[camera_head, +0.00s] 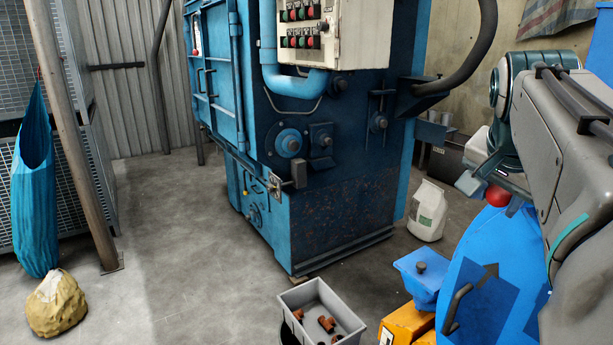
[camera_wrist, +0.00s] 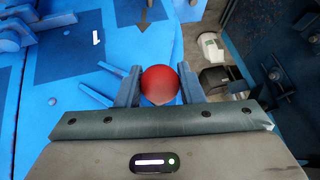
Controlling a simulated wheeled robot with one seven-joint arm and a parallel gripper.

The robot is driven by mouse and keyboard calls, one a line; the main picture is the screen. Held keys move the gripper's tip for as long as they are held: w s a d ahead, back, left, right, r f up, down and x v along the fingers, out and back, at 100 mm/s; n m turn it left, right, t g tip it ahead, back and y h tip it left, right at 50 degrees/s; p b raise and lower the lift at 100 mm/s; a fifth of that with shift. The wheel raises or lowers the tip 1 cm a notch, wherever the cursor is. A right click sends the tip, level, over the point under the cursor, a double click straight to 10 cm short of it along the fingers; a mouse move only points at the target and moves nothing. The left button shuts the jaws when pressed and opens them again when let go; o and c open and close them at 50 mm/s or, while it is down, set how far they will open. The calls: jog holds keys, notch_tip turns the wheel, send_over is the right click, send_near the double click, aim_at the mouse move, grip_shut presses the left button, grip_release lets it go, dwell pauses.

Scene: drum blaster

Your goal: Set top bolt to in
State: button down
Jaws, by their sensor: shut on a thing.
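A red ball knob (camera_wrist: 160,84) sits between the two fingers of my gripper (camera_wrist: 159,80) in the wrist view, with a finger against each side. The same red knob shows in the head view (camera_head: 497,196) at the top edge of a round-edged blue panel (camera_head: 490,255). My gripper (camera_head: 489,181) comes down on it from the upper right and is shut on it. The knob's stem and any bolt behind it are hidden, so I cannot tell how far the bolt is in. The blue panel (camera_wrist: 85,90) fills the left of the wrist view, with blue brackets.
A large blue machine (camera_head: 330,190) with a control box (camera_head: 310,35) stands in the middle. A white sack (camera_head: 428,210) stands beside it. A grey bin (camera_head: 320,310) with brown pieces and a small blue box (camera_head: 422,280) are in front.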

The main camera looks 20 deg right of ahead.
jog(key=shift+s+d+f, duration=0.1)
jog(key=shift+s+f, duration=0.15)
jog(key=c, duration=1)
grip_release()
jog(key=shift+r, duration=0.25)
jog(key=v, duration=0.7)
jog(key=shift+s+p, duration=0.1)
jog(key=shift+p, duration=0.3)
